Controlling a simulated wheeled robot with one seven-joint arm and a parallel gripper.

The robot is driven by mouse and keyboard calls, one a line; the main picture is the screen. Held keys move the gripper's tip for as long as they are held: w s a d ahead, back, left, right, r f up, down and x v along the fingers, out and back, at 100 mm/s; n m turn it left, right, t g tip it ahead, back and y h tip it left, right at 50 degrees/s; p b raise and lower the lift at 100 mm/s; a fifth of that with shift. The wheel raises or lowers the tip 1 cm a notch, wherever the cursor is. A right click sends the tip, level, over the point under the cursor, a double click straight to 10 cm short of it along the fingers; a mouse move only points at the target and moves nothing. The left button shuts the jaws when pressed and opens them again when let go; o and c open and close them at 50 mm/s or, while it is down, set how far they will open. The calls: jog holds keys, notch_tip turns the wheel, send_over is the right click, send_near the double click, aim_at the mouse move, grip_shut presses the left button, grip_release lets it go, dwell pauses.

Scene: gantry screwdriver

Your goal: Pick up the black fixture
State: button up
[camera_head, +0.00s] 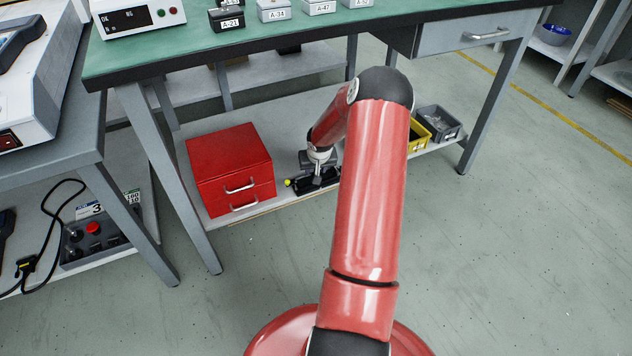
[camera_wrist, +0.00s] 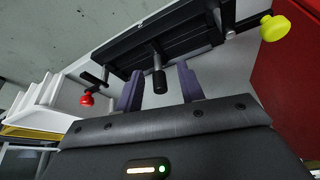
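The black fixture (camera_head: 308,189) lies on the lower shelf under the green-topped bench, partly hidden by my arm. In the wrist view the black fixture (camera_wrist: 190,32) is a long dark body with a dark upright peg (camera_wrist: 159,80), a red knob (camera_wrist: 87,99) on the left and a yellow-green knob (camera_wrist: 275,28) on the right. My gripper (camera_wrist: 160,72) is open, its two purple fingers either side of the peg with gaps showing. In the head view my gripper (camera_head: 318,172) is down at the fixture. I cannot tell how deep the peg sits between the fingers.
A red drawer cabinet (camera_head: 228,168) stands just left of the fixture. Yellow (camera_head: 416,133) and grey (camera_head: 438,122) bins stand to the right on the shelf. The green bench top (camera_head: 300,38) hangs above, with legs at its ends. The floor in front is clear.

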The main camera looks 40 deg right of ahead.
jog(key=shift+c, duration=0.2)
grip_shut()
jog(key=shift+r, duration=0.1)
dwell(1.0)
